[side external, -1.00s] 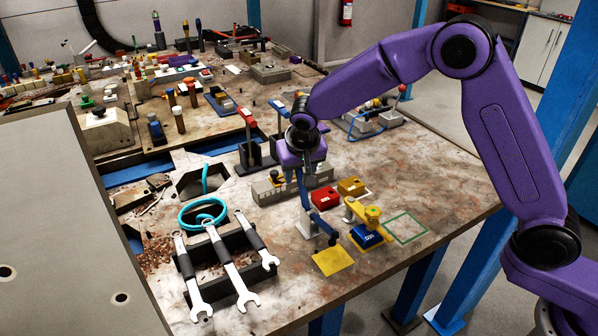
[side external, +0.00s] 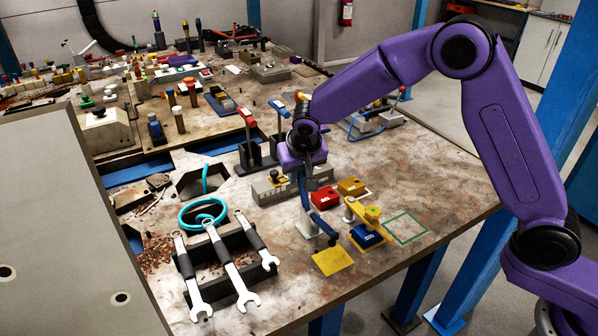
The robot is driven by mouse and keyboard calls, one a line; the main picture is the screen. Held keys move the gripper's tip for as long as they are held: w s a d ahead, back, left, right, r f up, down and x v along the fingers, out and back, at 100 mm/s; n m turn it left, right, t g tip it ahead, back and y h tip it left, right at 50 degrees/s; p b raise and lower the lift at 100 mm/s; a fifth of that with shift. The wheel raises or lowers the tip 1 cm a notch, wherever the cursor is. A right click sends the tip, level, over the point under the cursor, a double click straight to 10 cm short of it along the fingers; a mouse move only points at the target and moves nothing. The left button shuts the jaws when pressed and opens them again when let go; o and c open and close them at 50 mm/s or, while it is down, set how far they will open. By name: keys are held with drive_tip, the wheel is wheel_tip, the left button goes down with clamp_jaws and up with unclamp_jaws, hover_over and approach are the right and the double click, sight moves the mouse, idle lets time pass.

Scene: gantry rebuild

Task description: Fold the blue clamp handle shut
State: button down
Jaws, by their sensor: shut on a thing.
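The blue clamp stands near the front of the workbench, on a pale base (side external: 307,229). Its blue handle (side external: 304,197) stands nearly upright, with the upper end at my gripper. Its blue clamping arm (side external: 321,224) slopes down to the right, ending in a dark tip just behind the yellow square. My gripper (side external: 307,186) points down over the handle and is shut on its upper part. The fingers partly hide the handle's top, so the exact contact is hard to see.
A red block (side external: 325,198) and a yellow block (side external: 351,187) sit close to the right. A yellow fixture (side external: 371,214) with a blue block is at front right. Several wrenches (side external: 228,262) lie on a dark rack at front left. A red-handled clamp (side external: 246,117) stands behind.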

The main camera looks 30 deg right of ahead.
drive_tip(key=shift+s, duration=0.15)
drive_tip(key=shift+s+r+t, duration=0.25)
drive_tip(key=shift+s+t, duration=0.6)
drive_tip(key=shift+t, duration=0.35)
drive_tip(key=shift+s+t, duration=1)
drive_tip(key=shift+t, duration=0.3)
drive_tip(key=shift+s, duration=0.2)
drive_tip(key=c, duration=1)
unclamp_jaws()
drive_tip(key=shift+r, duration=0.1)
drive_tip(key=v, duration=1.7)
drive_tip(key=shift+s+a+f, duration=0.15)
drive_tip(key=shift+s+f, duration=0.05)
drive_tip(key=shift+s, duration=0.2)
